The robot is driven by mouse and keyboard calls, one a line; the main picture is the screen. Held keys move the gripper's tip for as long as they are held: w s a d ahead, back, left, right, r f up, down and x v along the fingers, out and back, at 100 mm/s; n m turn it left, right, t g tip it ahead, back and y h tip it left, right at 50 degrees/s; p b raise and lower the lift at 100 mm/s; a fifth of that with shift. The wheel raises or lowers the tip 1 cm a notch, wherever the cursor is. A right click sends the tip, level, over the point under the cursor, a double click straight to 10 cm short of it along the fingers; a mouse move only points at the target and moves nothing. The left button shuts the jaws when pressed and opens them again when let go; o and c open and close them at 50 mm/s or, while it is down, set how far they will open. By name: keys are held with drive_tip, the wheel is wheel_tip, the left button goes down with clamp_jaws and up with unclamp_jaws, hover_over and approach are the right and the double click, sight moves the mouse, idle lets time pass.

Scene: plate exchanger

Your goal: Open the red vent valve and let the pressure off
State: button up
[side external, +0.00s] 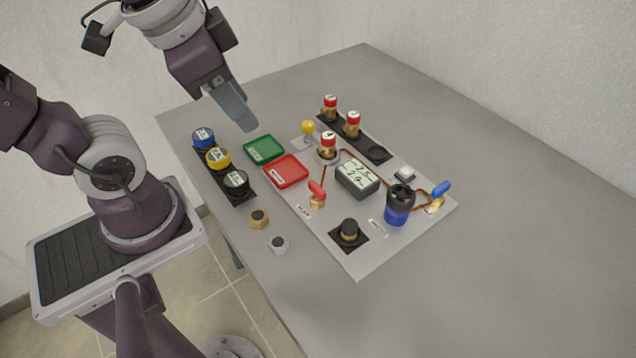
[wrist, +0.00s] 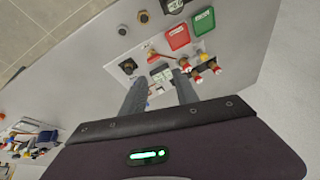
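The red vent valve (side external: 317,188) has a small red lever on a brass body and stands on the light grey panel near the red tray. In the wrist view a small red shape that looks like its lever (wrist: 151,52) lies beyond my fingertips. The grey display box (side external: 358,175) beside the valve seems to read 2.5 and 2.9. My gripper (wrist: 159,77) is open and empty, its two fingers apart. In the side view my gripper (side external: 240,120) hangs above the table, behind and left of the valve, touching nothing.
Several red-topped cartridges stand behind. A blue-black canister (side external: 399,205) and a blue-levered valve (side external: 440,190) stand right. Blue, yellow and black caps (side external: 236,182) line the left.

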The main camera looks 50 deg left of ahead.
drive_tip(key=w+f+m+g, duration=0.1)
drive_tip(key=w+f+m, duration=0.2)
drive_tip(key=w+m, duration=0.1)
drive_tip(key=m+g, duration=0.4)
drive_tip(key=m, duration=0.7)
hover_over(317, 186)
drive_tip(key=shift+h, duration=0.4)
wheel_tip(317, 186, down, 12)
drive_tip(key=shift+r, duration=0.15)
wheel_tip(317, 186, down, 7)
drive_tip(key=shift+f, duration=0.1)
clamp_jaws()
